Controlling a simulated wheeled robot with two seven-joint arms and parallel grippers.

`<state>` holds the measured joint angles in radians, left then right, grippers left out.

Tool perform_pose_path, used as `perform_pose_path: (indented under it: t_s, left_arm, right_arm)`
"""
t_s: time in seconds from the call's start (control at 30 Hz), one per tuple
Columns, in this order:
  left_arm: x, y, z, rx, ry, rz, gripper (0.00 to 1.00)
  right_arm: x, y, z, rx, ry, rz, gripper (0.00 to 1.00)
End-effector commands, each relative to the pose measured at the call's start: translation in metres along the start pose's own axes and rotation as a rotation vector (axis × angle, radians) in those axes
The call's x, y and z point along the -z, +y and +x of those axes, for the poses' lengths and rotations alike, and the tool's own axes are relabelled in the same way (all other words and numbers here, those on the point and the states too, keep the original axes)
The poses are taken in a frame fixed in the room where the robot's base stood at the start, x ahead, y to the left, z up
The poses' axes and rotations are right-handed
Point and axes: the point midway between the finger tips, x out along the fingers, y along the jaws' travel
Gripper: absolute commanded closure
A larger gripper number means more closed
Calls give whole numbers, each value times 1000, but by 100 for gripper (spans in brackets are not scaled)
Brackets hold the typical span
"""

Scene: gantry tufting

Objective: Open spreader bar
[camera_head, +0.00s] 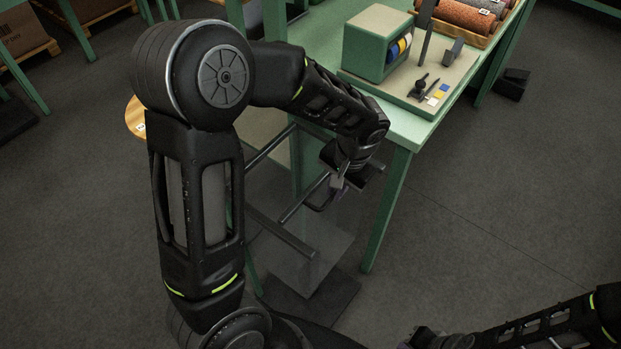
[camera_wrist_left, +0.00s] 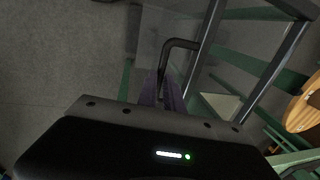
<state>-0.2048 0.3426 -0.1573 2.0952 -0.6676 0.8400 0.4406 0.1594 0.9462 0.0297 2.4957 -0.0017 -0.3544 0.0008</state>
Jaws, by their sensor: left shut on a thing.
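The spreader bar shows as dark bars (camera_head: 305,198) below the near side of the green table, partly behind my left arm. In the left wrist view, a bent dark handle (camera_wrist_left: 180,44) rises from between my fingers, beside a long dark bar (camera_wrist_left: 275,75). My left gripper (camera_head: 341,184) is shut on this handle, below the table top; its purple finger pads (camera_wrist_left: 168,92) show in the wrist view. The exact grip contact is partly hidden. My right gripper (camera_head: 428,340) is at the bottom edge, cut off, and its fingers cannot be made out.
The green table (camera_head: 407,128) bears a green box (camera_head: 375,45) with coloured spools, small tools and a tray of rolls (camera_head: 468,15). Its leg (camera_head: 388,210) stands right of my left gripper. A round wooden piece (camera_head: 135,117) is behind my arm.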

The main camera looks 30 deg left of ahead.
Motion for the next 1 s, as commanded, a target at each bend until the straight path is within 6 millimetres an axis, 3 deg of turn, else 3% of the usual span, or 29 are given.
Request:
perform_pose_path:
  t_s: [0.1, 0.3, 0.73, 0.77, 1.0]
  left_arm:
    - [1, 30, -2, 0, 2, 6, 100]
    - [1, 57, -9, -1, 1, 2, 100]
    - [1, 63, -12, 0, 0, -1, 100]
    - [1, 63, -12, 0, 0, 0, 87]
    - [1, 63, -12, 0, 0, 0, 67]
  right_arm:
    - [0, 4, 11, 0, 1, 0, 100]
    - [0, 6, 17, 0, 2, 0, 100]
    - [0, 7, 17, 0, 2, 0, 100]
    - [0, 7, 17, 0, 2, 0, 100]
    - [0, 7, 17, 0, 2, 0, 100]
